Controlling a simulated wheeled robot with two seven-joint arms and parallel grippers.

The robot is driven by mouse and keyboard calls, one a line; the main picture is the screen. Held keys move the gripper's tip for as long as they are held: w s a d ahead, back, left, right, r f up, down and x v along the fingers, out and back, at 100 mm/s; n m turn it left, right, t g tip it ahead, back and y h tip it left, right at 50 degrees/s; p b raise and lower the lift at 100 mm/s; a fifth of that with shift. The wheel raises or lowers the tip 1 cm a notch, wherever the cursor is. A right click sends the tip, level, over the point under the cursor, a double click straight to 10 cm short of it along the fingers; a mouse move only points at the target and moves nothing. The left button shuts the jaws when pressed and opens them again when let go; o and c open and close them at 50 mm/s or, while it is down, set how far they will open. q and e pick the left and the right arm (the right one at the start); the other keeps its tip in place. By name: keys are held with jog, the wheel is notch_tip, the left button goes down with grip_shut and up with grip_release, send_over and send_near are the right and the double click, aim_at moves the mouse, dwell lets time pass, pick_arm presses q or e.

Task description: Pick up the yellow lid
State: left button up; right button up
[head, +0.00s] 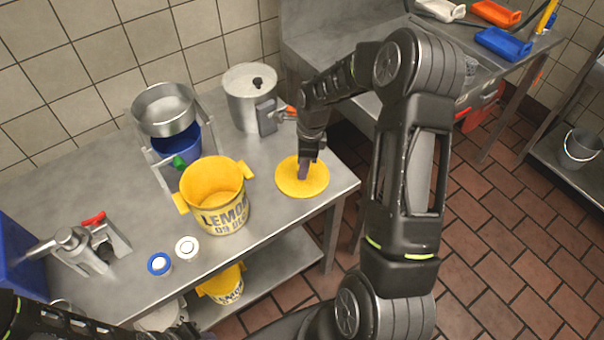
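The yellow lid (289,185) is a round flat disc lying on the steel table, to the right of the yellow bucket (228,212) marked "LEMON". My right gripper (303,174) points down over the middle of the lid, with its tip at or very near the lid's surface. The arm and wrist hide part of the lid, and the fingers are too small to tell whether they hold anything. My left arm shows only as a dark link at the bottom left; its gripper is out of view.
A steel pot (248,97) stands behind the lid. A sieve (165,110) sits over a blue container (178,143) at the back. A white-and-blue round piece (159,263) and a white one (187,247) lie near the front edge. Another yellow bucket (225,288) is on the lower shelf.

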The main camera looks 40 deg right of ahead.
grip_shut()
dwell(0.3)
notch_tip(320, 180, up, 10)
jog(key=b, duration=0.1)
dwell(0.4)
dwell(0.5)
